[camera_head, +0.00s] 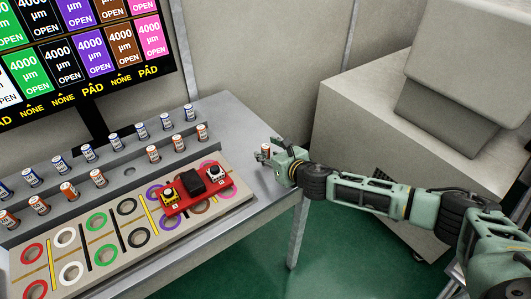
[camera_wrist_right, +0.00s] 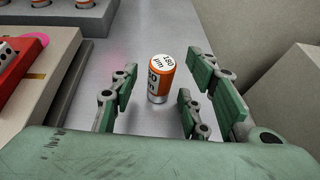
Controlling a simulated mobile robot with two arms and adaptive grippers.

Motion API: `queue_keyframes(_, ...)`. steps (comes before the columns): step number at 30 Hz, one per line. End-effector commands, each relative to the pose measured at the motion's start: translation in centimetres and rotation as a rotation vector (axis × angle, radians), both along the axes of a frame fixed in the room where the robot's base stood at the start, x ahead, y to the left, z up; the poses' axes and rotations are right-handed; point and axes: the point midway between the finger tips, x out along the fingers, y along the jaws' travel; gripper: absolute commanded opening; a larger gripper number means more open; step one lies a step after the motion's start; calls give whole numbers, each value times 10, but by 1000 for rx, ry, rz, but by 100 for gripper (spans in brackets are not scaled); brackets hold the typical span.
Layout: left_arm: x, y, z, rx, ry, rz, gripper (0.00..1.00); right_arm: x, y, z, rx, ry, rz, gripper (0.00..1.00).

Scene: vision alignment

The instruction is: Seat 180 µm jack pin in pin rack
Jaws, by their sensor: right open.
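The 180 µm jack pin (camera_wrist_right: 157,80), an orange-and-white cylinder with a white top marked 180 µm, stands upright on the grey table. In the head view the pin (camera_head: 265,149) is near the table's right end. My right gripper (camera_wrist_right: 163,88) is open, with its green-padded fingers on both sides of the pin and no clear contact. In the head view the right gripper (camera_head: 276,160) reaches in from the right. The grey pin rack (camera_head: 115,163) at the left holds blue-banded and orange-banded pins in two rows. An empty hole (camera_head: 129,171) shows in its front row.
A beige board (camera_head: 110,262) with coloured rings lies in front of the rack. A red plate (camera_head: 197,197) with a black block and small parts sits on it. A display (camera_head: 80,52) stands behind. A large beige box (camera_head: 350,125) stands right of the table.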

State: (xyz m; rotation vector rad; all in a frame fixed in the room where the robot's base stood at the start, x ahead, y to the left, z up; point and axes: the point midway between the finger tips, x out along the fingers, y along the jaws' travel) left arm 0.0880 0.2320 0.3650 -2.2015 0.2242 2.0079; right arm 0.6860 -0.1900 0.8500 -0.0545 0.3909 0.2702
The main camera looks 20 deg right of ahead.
Motion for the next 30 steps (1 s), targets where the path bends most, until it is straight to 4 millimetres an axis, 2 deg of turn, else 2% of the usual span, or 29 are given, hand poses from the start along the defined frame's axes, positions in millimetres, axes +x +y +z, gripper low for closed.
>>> queue_keyframes(5, 0, 1, 0, 1, 0, -1, 41, 0, 0, 0, 0, 0, 0, 43)
queue_keyframes(20, 0, 3, 0, 3, -1, -1, 41, 0, 0, 0, 0, 0, 0, 0)
queue_keyframes(30, 0, 3, 0, 4, 0, -1, 41, 0, 0, 2, 1, -2, 1, 0)
